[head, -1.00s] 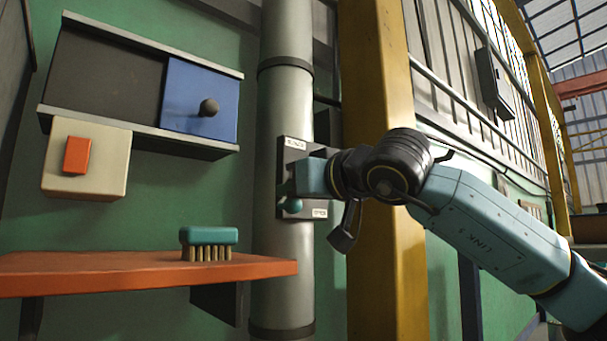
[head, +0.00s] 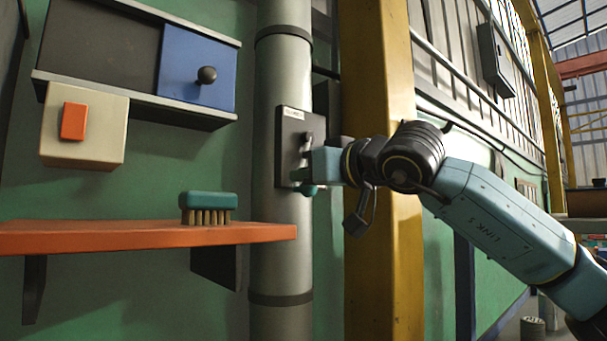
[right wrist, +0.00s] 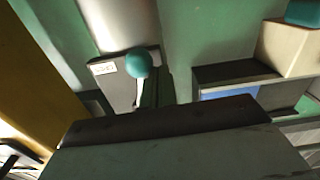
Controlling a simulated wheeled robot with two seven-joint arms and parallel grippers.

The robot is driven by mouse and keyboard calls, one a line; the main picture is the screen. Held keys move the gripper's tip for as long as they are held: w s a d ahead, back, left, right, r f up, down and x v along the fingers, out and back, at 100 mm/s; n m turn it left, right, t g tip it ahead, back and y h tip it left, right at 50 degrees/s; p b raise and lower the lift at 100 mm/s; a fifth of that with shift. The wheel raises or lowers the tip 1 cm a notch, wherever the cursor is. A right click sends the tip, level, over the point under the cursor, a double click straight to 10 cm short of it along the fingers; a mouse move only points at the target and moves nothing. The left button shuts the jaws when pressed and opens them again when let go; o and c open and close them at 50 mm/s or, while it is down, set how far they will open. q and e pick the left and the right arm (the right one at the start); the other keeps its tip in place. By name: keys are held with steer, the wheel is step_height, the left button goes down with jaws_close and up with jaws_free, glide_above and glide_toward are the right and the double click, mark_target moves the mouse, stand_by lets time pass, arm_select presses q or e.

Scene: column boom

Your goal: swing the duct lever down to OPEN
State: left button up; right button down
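A dark lever plate (head: 290,130) is fixed to the grey vertical duct (head: 282,240). The lever's teal ball knob (head: 308,190) is at the plate's lower edge, so the lever points down. In the right wrist view the knob (right wrist: 139,63) stands out beside a small white label, too blurred to read. My right gripper (head: 322,164) is at the lever, just above the knob in the head view, and partly hides the plate. Its finger gap does not show, and I cannot tell whether it touches the lever. My left gripper is not in view.
An orange shelf (head: 130,236) with a brush (head: 208,208) is left of the duct. Above it are a cabinet with a blue sliding door (head: 197,65) and a beige switch box (head: 84,125). A yellow column (head: 375,80) stands close behind my right arm.

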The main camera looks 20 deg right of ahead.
steer(key=shift+w+f, duration=0.2)
steer(key=shift+f, duration=0.3)
step_height(320, 180, up, 4)
steer(key=a+p, duration=0.2)
steer(key=a, duration=0.1)
steer(key=b+v, duration=0.2)
steer(key=v, duration=0.8)
steer(key=shift+b, duration=0.3)
steer(key=shift+s+f, duration=0.1)
